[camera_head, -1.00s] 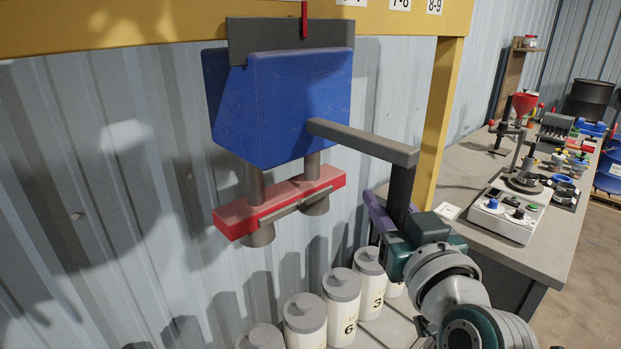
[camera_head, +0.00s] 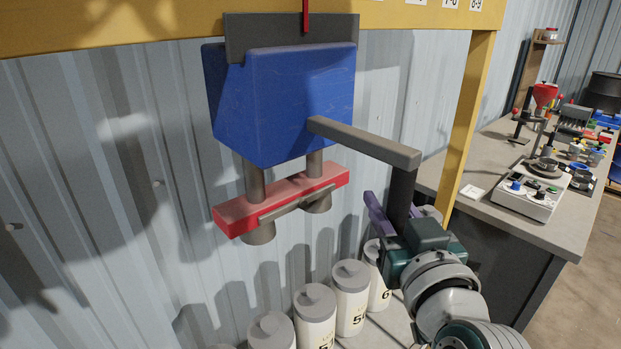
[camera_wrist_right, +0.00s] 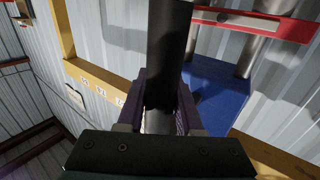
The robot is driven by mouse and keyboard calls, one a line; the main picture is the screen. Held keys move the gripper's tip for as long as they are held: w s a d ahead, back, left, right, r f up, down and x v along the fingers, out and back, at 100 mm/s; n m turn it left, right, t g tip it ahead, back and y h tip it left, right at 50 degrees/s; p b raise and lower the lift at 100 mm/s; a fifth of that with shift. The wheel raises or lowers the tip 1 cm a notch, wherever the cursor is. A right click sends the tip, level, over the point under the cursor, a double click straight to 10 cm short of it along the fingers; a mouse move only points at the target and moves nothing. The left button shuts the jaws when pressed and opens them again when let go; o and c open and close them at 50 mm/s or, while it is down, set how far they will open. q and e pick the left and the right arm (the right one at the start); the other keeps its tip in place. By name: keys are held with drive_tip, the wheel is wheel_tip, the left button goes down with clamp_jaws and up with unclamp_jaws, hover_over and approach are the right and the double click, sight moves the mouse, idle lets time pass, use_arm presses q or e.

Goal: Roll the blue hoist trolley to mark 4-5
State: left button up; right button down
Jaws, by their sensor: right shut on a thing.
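The blue hoist trolley (camera_head: 280,100) hangs from the yellow overhead beam (camera_head: 150,25) by a dark grey plate. A red pointer (camera_head: 306,14) stands at its top, cut by the frame edge. A red bar (camera_head: 285,198) hangs below on two grey posts. A grey arm (camera_head: 365,142) reaches right from the trolley and ends in a dark vertical handle (camera_head: 400,195). My right gripper (camera_head: 393,212) is shut on this handle; its purple fingers also flank it in the right wrist view (camera_wrist_right: 163,100). The mark at the pointer is out of frame. My left gripper is not in view.
Number labels (camera_head: 450,3) sit on the beam at upper right. A yellow post (camera_head: 468,125) stands right of my arm. Several lidded white canisters (camera_head: 315,318) stand below the trolley. A cluttered bench (camera_head: 490,212) is at right. The corrugated wall is behind.

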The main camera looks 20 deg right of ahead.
sight(401, 227)
drive_tip(key=shift+r, duration=0.1)
drive_tip(key=c, duration=0.6)
unclamp_jaws()
drive_tip(key=s, duration=0.2)
drive_tip(key=s+a, duration=0.1)
drive_tip(key=s, duration=0.2)
drive_tip(key=s+b, duration=0.1)
drive_tip(key=s, duration=0.2)
drive_tip(key=shift+s+a+f, duration=0.15)
drive_tip(key=shift+a+f, duration=0.05)
drive_tip(key=shift+a, duration=0.1)
drive_tip(key=shift+s+a+r, duration=0.15)
drive_tip(key=shift+s, duration=0.55)
